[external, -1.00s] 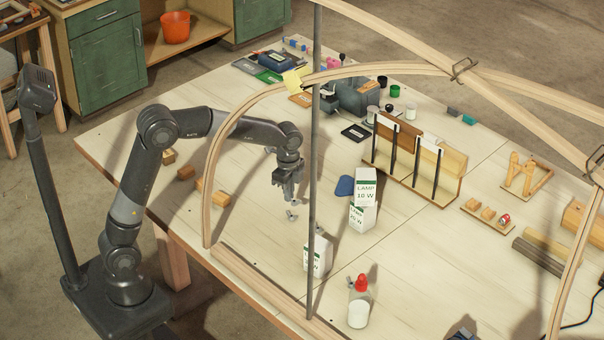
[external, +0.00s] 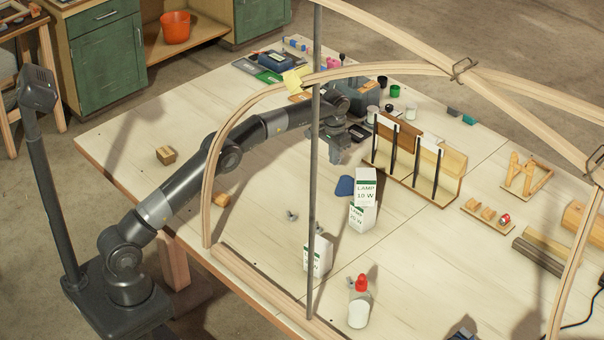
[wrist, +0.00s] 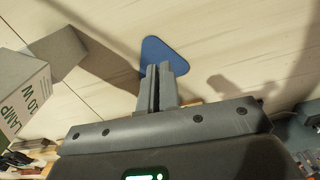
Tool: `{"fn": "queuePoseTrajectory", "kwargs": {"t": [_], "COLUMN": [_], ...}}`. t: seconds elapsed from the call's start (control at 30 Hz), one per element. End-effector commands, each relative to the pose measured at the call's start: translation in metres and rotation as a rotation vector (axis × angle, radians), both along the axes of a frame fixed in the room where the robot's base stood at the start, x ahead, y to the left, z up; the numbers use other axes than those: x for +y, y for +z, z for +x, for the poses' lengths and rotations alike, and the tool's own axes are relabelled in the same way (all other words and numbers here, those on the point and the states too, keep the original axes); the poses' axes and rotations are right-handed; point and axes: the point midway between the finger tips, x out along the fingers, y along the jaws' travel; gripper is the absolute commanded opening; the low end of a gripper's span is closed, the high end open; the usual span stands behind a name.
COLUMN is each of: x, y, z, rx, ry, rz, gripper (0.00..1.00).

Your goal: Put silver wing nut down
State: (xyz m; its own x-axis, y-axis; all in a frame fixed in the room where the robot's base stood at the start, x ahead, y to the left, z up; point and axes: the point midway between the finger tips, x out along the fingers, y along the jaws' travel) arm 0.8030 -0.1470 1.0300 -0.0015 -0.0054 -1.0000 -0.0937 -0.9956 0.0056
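A small silver wing nut (external: 292,215) lies on the table, left of the grey upright pole, well in front of my gripper. Another small grey piece shows behind the pole near the lamp box (external: 319,229); it is too small to tell what it is. My gripper (external: 337,158) is above the table, left of the rack with white cards and apart from the wing nut. In the wrist view its fingers (wrist: 157,85) are together, with nothing visible between them, and a blue rounded pad (wrist: 165,56) lies beyond them. The wing nut is not visible in the wrist view.
A red-capped bottle (external: 359,305) is in front. Bent laths (external: 250,110) and a pole (external: 316,150) arch over the table. A wooden card rack (external: 415,165) stands right.

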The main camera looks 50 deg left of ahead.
Motion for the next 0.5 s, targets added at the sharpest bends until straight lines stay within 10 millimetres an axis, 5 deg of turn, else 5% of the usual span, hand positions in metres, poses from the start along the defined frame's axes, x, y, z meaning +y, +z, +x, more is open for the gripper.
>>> {"fn": "queuePoseTrajectory", "kwargs": {"t": [0.23,0.5], "x": [0.005,0.005], "y": [-0.011,-0.057], "z": [0.009,0.009], "rx": [0.002,0.002], "ry": [0.091,0.093], "rz": [0.001,0.001], "gripper": [0.0,0.0]}}
